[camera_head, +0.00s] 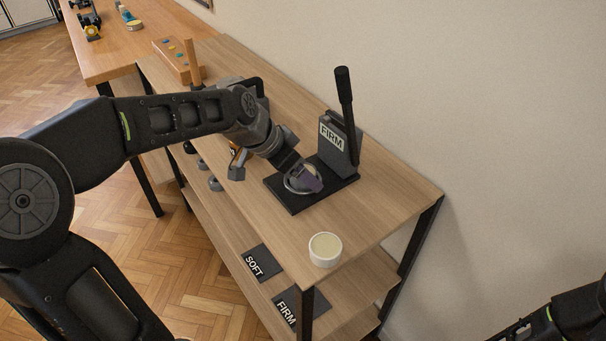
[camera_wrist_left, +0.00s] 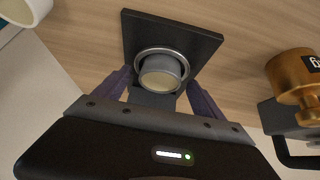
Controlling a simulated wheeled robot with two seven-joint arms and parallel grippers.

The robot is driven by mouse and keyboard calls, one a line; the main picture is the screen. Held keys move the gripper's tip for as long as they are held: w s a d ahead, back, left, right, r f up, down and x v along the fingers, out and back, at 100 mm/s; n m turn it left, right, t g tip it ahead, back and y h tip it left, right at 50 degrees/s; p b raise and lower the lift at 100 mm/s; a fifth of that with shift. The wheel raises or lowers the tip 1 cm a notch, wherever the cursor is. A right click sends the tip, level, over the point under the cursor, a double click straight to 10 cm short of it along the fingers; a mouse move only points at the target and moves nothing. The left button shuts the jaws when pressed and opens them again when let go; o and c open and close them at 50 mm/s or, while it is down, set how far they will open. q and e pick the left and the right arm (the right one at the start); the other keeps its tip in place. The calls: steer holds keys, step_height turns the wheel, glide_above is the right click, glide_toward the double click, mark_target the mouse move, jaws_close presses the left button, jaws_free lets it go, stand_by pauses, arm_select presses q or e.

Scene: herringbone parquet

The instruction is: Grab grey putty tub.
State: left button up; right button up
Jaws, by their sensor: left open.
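The grey putty tub (camera_wrist_left: 161,74), with pale putty in its top, sits in a metal ring on the black base (camera_wrist_left: 205,45) of a press. My left gripper (camera_wrist_left: 160,92) is open, with one purple finger on each side of the tub; I cannot tell whether they touch it. In the head view my left gripper (camera_head: 305,182) is low over the base of the press (camera_head: 338,145), which is labelled FIRM, and hides most of the tub. My right gripper is out of view; only part of my right arm shows at the lower right.
A white tub (camera_head: 325,249) of pale putty stands near the table's front corner. SOFT (camera_head: 257,262) and FIRM (camera_head: 299,306) plates are on the lower shelf. A brass weight (camera_wrist_left: 293,75) is at the right in the wrist view. The press lever (camera_head: 345,95) stands upright.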

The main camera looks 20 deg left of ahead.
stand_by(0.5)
arm_select(q)
steer(key=c, duration=1.7)
steer(key=shift+r, duration=0.1)
step_height(320, 180, up, 18)
